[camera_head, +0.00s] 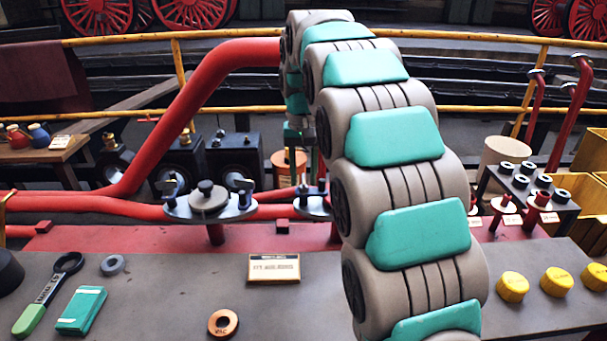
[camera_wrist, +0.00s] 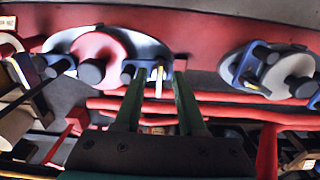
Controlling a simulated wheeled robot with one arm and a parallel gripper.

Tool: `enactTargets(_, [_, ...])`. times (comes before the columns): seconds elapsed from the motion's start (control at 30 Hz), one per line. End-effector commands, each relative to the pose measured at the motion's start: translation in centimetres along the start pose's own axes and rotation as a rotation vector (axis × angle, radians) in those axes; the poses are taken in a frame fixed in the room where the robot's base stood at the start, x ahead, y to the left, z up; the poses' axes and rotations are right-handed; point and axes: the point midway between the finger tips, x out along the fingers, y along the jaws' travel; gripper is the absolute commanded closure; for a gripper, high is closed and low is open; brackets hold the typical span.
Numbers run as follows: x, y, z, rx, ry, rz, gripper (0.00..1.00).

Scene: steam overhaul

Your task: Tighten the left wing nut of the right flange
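The right flange is mostly behind my arm in the head view; its left edge (camera_head: 314,207) shows. In the wrist view, where the scene appears upside down, the flange (camera_wrist: 62,40) carries a red disc (camera_wrist: 98,46). Its blue left wing nut (camera_wrist: 148,70) lies at the picture's right side of that flange. My gripper (camera_wrist: 157,84) is open, its two green fingers apart on either side of this wing nut. I cannot tell whether they touch it. The flange's other wing nut (camera_wrist: 58,65) is at the far left of the wrist view.
The left flange (camera_head: 208,207) has a grey disc and two upright wing nuts. Red pipes (camera_head: 205,85) run behind it. On the grey bench lie a green-handled wrench (camera_head: 45,297), a teal box (camera_head: 81,310), an orange ring (camera_head: 222,323), a sign (camera_head: 274,268) and yellow caps (camera_head: 513,286).

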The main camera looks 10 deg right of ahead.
Motion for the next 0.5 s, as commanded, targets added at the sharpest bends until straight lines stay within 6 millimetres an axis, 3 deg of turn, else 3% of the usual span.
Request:
enactTargets(0.17, [-0.9, 0.0, -0.2, 0.000, 0.005, -0.001, 0.60])
enactTargets(0.5, [-4.9, 0.0, -0.1, -0.001, 0.004, -0.001, 0.60])
